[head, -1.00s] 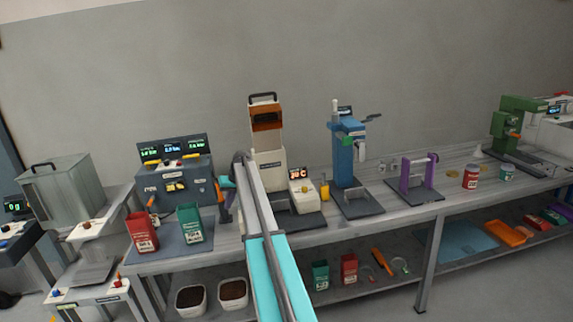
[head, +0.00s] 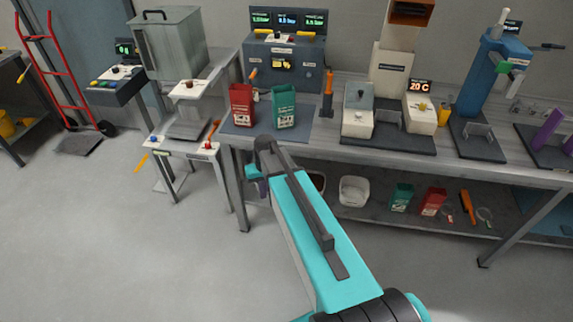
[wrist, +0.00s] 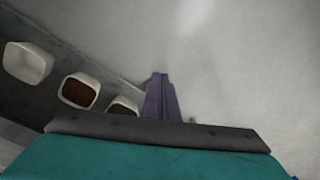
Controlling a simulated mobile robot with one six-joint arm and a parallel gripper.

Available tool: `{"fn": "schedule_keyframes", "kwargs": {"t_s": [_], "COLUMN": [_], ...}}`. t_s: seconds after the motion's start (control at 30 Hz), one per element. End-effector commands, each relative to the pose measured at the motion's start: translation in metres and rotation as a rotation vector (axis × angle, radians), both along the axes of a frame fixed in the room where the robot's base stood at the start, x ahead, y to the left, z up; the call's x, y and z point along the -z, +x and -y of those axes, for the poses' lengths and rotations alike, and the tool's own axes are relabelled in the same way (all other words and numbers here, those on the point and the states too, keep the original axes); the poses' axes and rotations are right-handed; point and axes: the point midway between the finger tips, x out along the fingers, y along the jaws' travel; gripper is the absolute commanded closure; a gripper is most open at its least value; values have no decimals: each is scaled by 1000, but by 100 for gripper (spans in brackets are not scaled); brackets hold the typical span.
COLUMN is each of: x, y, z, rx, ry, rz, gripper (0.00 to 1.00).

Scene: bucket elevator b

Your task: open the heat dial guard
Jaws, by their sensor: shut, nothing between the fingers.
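The station with the "20 C" display (head: 420,86) stands on the bench at the right of the head view. A small white control box (head: 421,119) is under the display. Left of it a grey cover (head: 358,96) sits upright on another white box (head: 357,123). I cannot tell for sure which part is the heat dial guard. My gripper (head: 262,188) hangs in front of the bench edge, lower left of the station and apart from it, partly hidden by my arm. In the wrist view my gripper (wrist: 160,82) has its purple fingers together, empty, above the floor.
Red (head: 241,104) and teal (head: 284,106) bags stand on the bench left of the station. An orange-handled tool (head: 327,96) stands between. A blue press (head: 490,75) is at the right. The lower shelf holds white bins (head: 354,191). Open floor lies at the left.

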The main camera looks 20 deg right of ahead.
Motion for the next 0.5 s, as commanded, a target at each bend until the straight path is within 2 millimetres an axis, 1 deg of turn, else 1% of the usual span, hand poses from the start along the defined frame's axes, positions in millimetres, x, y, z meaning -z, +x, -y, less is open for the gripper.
{"fn": "schedule_keyframes", "kwargs": {"t_s": [0.03,0.07,0.1,0.13,0.2,0.27,0.3,0.37,0.5], "x": [3,3,4,6,13,24,33,49,91], "y": [-25,-39,-58,-72,-105,-126,-136,-148,-173], "z": [-17,-25,-34,-41,-53,-58,-61,-63,-65], "rx": [-22,-33,-48,-58,-78,-88,-95,-101,-109], "ry": [-13,-22,-34,-42,-60,-68,-73,-78,-80], "rz": [-8,-10,-13,-16,-28,-44,-58,-87,-161], "gripper": [100,100,100,100,100,100,100,100,100]}}
